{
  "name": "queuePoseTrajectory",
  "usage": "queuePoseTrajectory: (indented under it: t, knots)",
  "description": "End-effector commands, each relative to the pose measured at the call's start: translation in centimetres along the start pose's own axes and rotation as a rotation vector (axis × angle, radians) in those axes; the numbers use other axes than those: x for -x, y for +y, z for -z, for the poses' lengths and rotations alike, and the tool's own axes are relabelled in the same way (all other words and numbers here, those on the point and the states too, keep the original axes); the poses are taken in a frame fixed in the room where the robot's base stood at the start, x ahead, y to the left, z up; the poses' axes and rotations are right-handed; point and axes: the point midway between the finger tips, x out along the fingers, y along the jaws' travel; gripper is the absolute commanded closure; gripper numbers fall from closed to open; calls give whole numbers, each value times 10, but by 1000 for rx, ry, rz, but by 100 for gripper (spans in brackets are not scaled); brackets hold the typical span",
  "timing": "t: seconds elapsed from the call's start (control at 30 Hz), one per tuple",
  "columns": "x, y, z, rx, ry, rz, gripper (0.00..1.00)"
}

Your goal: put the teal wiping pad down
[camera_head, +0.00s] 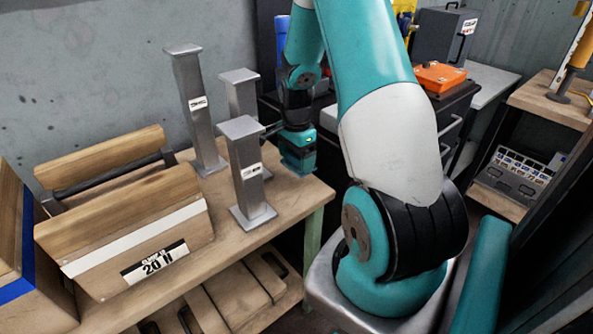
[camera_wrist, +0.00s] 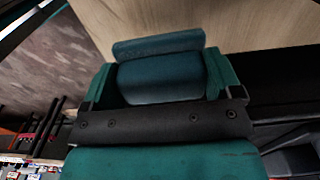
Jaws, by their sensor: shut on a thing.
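In the wrist view the teal wiping pad (camera_wrist: 165,77) is a dark teal block with a raised ridge along its far edge. It sits between the two teal fingers of my gripper (camera_wrist: 160,85), which is shut on it. Pale wood shows beyond it. In the head view my gripper (camera_head: 297,152) points down by the right end of the wooden workbench (camera_head: 200,268), just right of the grey metal posts. There I cannot clearly tell the pad from the teal fingers, nor whether it touches the bench top.
Three grey metal posts stand on the bench, the nearest post (camera_head: 246,170) close left of my gripper. A wooden tote (camera_head: 140,235) with a dark bar handle fills the bench's left part. An orange case (camera_head: 440,77) lies on a dark cabinet behind my arm. A wooden shelf (camera_head: 550,105) stands right.

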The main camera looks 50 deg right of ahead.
Motion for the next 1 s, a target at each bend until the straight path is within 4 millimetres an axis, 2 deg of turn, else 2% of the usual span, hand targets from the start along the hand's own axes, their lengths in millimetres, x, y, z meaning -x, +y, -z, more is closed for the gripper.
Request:
queuePoseTrajectory:
  t: [0.17, 0.4, 0.77, 0.8, 0.83, 0.87, 1.0]
  knots:
    - [-13, 0, 1, -2, 0, 0, 50]
    - [-45, 1, 1, -2, -1, -2, 50]
    - [-50, 0, 1, -2, 1, 1, 50]
    - [-50, 0, 1, -2, 1, 2, 8]
    - [-49, 0, 1, -2, 1, 1, 2]
    - [-49, 0, 1, -2, 1, 1, 0]
    - [-49, 0, 1, -2, 1, 1, 0]
